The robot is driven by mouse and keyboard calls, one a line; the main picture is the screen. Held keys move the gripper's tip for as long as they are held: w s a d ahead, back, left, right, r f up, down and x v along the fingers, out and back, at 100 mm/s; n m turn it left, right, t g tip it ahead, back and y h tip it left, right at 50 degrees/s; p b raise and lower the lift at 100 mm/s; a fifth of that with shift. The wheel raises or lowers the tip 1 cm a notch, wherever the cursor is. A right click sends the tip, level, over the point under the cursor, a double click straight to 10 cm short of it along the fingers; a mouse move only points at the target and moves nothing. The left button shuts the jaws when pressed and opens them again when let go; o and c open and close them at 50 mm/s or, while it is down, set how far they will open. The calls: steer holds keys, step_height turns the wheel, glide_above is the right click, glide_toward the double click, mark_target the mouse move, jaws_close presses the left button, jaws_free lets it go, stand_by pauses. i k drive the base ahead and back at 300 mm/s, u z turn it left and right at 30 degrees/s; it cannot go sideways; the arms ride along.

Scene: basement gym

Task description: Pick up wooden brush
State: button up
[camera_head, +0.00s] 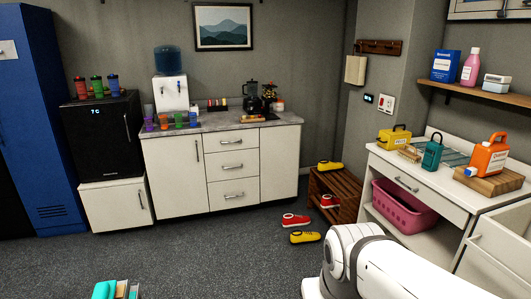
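A small light-brown object that looks like the wooden brush (410,153) lies on the white counter (403,173) at the right. It is near the counter's front-left edge, in front of a yellow container and left of a teal one. It is small in the view, so its bristles and handle are hard to make out. My white arm shows at the lower right, on the near side of the counter. My gripper is not in view.
A yellow container (395,138), a teal container (432,153) and an orange jug (488,156) on a board stand near the brush. A pink basket (403,205) sits below. Shoes (305,237) lie on the floor; the middle floor is clear.

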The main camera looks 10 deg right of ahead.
mark_target(413, 158)
steer(key=z, duration=0.25)
steer(key=i, duration=1.65)
steer(key=z, duration=0.8)
steer(key=i, duration=2.2)
steer(key=z, duration=0.45)
